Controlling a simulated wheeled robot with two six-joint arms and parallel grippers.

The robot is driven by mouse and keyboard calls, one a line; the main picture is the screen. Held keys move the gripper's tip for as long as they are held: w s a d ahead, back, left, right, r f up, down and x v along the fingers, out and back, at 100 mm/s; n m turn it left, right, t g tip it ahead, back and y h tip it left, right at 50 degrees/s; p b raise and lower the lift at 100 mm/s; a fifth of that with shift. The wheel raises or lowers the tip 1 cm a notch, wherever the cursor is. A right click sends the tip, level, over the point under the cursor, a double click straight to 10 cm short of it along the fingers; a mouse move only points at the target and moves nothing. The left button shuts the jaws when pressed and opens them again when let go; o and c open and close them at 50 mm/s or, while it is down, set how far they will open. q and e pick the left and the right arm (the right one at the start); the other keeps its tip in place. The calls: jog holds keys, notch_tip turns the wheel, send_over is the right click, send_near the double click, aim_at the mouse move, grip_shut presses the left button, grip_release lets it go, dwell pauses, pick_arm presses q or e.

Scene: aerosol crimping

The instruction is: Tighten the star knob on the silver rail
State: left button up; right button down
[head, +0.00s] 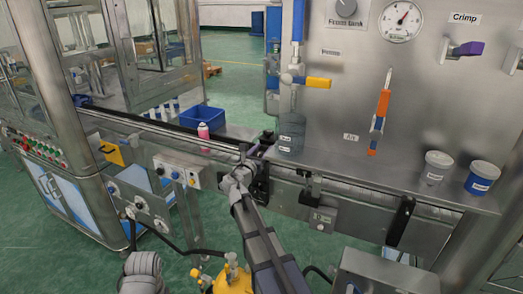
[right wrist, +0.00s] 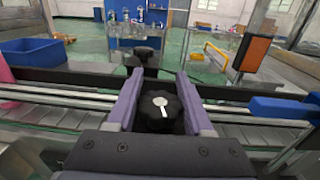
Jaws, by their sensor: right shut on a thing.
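The black star knob (right wrist: 160,112) with a white pointer mark is in the middle of the right wrist view, at the silver rail (right wrist: 60,92). My right gripper (right wrist: 159,78) has its purple-faced fingers on either side of the knob and is shut on it. In the head view my right gripper (head: 252,158) is at the silver rail (head: 345,186), and the knob is too small and covered to make out there.
A pink can (head: 203,131) stands on the conveyor left of my right gripper, near a blue bin (head: 202,117). A second black knob (right wrist: 143,54) is beyond the rail. A clear container (head: 291,133) stands right of my gripper. A yellow cylinder (head: 233,277) is below.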

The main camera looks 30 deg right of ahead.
jog(key=m+g+h, duration=0.2)
jog(key=g, duration=0.1)
jog(key=shift+s+d, duration=0.1)
jog(key=shift+d, duration=0.05)
jog(key=shift+s+m+g+h, duration=0.25)
jog(key=shift+m+g+h, duration=0.05)
jog(key=shift+m+g, duration=0.2)
jog(key=shift+c, duration=1.4)
grip_release()
jog(key=v, duration=0.7)
jog(key=shift+s+a, duration=0.2)
jog(key=shift+a, duration=0.1)
